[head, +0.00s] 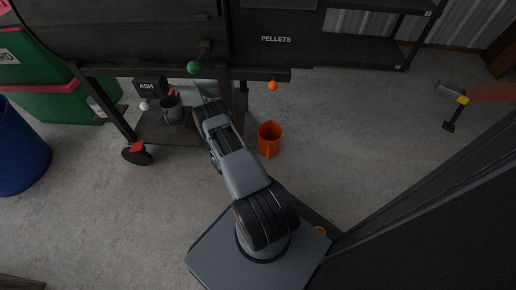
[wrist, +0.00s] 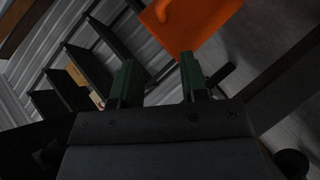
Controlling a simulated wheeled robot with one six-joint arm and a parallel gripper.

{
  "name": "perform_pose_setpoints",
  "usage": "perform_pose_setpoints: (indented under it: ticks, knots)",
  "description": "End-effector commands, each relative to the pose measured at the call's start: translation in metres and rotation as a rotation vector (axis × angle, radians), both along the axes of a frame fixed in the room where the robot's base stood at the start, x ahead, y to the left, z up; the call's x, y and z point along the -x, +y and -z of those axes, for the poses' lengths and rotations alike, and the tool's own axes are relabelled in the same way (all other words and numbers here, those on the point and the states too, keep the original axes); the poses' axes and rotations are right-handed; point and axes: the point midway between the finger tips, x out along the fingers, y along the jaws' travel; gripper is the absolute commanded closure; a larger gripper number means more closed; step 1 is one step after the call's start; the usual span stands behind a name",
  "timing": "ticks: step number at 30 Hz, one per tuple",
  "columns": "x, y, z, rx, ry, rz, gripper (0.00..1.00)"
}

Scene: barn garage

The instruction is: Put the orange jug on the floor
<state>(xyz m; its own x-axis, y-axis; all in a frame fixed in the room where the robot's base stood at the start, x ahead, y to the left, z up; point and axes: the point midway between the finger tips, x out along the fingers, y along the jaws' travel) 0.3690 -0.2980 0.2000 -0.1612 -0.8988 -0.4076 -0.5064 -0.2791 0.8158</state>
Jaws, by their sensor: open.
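The orange jug (head: 269,140) stands on the concrete floor just right of my arm and of the smoker cart's lower shelf. Its handle faces my base. In the wrist view, an orange body with a curved handle (wrist: 200,25), which looks like the jug, fills the top beyond the fingertips. My gripper (wrist: 157,72) is open, with nothing between its two green-tipped fingers. In the head view, my arm reaches toward the cart, and the wrist end hides the fingers.
The dark smoker cart (head: 130,45) spans the back left. A grey jug (head: 172,110) and an ash box (head: 150,86) are at its lower shelf. A blue barrel (head: 20,145) stands left. A dark panel (head: 430,225) blocks the lower right. The floor (head: 345,125) right of the orange jug is clear.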

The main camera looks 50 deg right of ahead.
Motion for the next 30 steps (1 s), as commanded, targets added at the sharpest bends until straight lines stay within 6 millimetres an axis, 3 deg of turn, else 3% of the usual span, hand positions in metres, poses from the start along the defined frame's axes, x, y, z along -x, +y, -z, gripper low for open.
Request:
perform_pose_setpoints:
  ticks: [9, 30]
  knots:
    - [-0.004, 0.019, -0.009, 0.000, 0.000, 0.000, 0.59]
    - [-0.003, 0.019, -0.008, -0.001, 0.000, 0.002, 0.59]
